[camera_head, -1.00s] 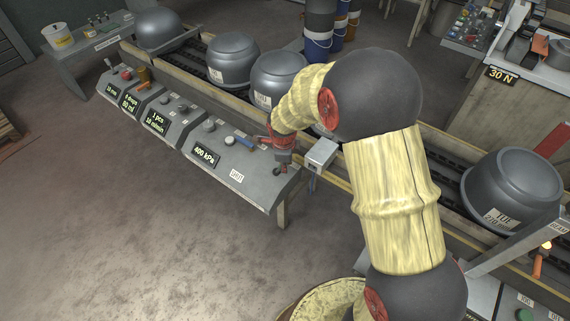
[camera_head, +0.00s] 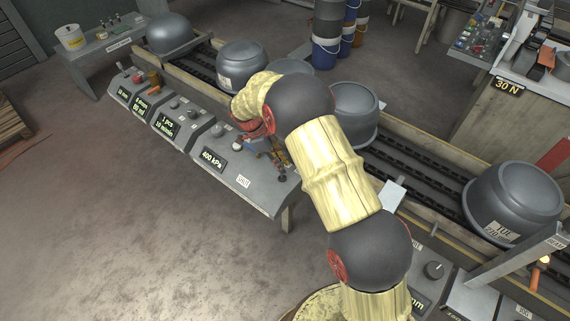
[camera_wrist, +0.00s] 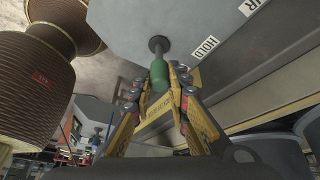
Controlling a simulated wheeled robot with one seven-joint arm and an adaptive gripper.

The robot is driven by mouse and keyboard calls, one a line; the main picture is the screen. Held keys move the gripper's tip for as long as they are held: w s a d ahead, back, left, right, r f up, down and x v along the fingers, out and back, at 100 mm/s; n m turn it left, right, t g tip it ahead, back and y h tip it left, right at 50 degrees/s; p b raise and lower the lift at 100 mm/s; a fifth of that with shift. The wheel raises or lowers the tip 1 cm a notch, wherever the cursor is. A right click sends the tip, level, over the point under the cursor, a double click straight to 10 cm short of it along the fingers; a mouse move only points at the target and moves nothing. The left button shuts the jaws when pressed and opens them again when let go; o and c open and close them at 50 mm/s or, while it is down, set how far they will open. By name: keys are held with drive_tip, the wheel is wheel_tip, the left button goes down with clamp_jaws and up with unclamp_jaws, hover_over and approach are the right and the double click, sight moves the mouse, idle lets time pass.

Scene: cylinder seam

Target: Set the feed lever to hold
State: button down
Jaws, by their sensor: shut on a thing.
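In the wrist view the feed lever shows as a green grip (camera_wrist: 160,75) on a dark stem that rises from a grey panel (camera_wrist: 125,22). My gripper (camera_wrist: 164,80) has yellow fingers on both sides of the green grip and is shut on it. A white HOLD label (camera_wrist: 205,47) is on the panel, just right of the stem's base. A second label (camera_wrist: 252,6) is further right and cut off, with only its last letters showing. In the head view my arm reaches to the console by the 400 kPa display (camera_head: 213,161); the lever cannot be made out there.
Behind the console runs a conveyor with large grey pots, one of them (camera_head: 513,203) at right. A metal bracket (camera_head: 393,195) stands near my arm. A bench (camera_head: 108,45) with a bucket is at far left. The floor (camera_head: 110,220) in front is clear.

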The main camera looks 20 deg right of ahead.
drive_tip(key=shift+w+a+f+g+h+p, duration=0.25)
drive_tip(key=shift+w+a+g+h, duration=0.2)
drive_tip(key=shift+w+g+h, duration=0.25)
drive_tip(key=shift+w+a+f+g+h+p, duration=0.15)
drive_tip(key=shift+w+a+g+h+p, duration=0.15)
drive_tip(key=shift+w+a+g+h, duration=0.4)
drive_tip(key=shift+s+d+n+g, duration=0.2)
drive_tip(key=shift+d+n+g, duration=0.05)
drive_tip(key=shift+n+g, duration=0.05)
drive_tip(key=c, duration=1.7)
unclamp_jaws()
drive_tip(key=shift+w+r, duration=0.1)
drive_tip(key=shift+w, duration=0.05)
drive_tip(key=v, duration=1.1)
drive_tip(key=shift+w+a+r, duration=0.1)
drive_tip(key=shift+a+r, duration=0.15)
drive_tip(key=shift+a, duration=0.05)
